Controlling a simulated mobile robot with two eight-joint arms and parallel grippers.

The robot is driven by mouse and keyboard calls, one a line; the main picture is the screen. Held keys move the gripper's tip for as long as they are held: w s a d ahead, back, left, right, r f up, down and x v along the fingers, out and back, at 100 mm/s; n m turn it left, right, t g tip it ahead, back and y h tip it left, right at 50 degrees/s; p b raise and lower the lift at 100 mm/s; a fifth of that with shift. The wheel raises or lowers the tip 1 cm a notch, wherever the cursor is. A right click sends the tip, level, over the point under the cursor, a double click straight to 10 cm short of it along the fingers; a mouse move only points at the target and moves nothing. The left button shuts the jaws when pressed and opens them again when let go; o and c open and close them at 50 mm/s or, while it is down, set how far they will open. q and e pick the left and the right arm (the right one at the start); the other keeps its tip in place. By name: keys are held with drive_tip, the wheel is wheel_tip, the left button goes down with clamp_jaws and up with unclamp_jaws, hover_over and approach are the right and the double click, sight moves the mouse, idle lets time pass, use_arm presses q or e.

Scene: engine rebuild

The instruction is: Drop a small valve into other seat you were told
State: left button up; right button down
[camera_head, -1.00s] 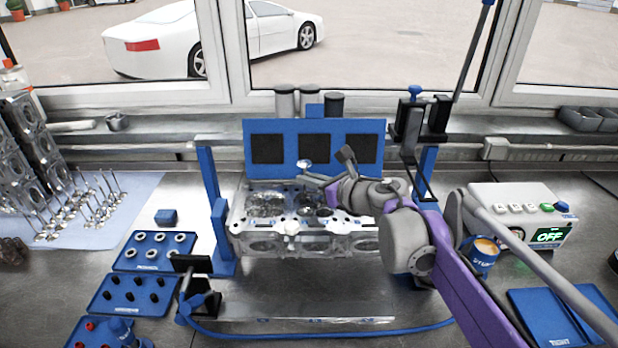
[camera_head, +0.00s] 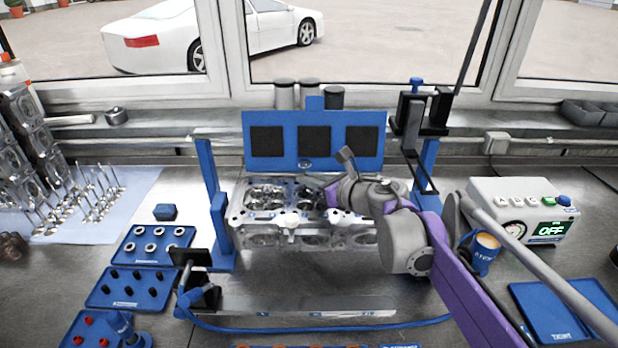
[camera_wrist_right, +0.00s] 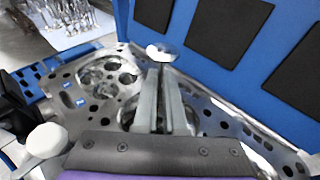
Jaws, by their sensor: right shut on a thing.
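My right gripper (camera_head: 316,182) reaches in from the right over the cylinder head (camera_head: 290,238). Its two grey fingers (camera_wrist_right: 165,88) are shut on a small valve. The valve's round, shiny head (camera_wrist_right: 161,53) faces up above the fingertips in the right wrist view; it also shows as a small disc (camera_head: 305,164) in front of the blue panel. The valve's stem is mostly hidden by the fingers. The cylinder head deck (camera_wrist_right: 88,95) has round chambers with seat openings, left of and beneath the fingers. My left gripper is not in view.
A blue panel with dark squares (camera_head: 314,119) stands behind the cylinder head, between blue posts (camera_head: 208,190). Several valves stand on a pale mat (camera_head: 90,205) at left. Blue parts trays (camera_head: 152,245) lie front left. A mug (camera_head: 484,252) and an OFF-display box (camera_head: 525,210) are at right.

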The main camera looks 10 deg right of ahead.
drive_tip(key=shift+f+b, duration=0.6)
drive_tip(key=shift+f, duration=0.6)
drive_tip(key=c, duration=0.9)
unclamp_jaws()
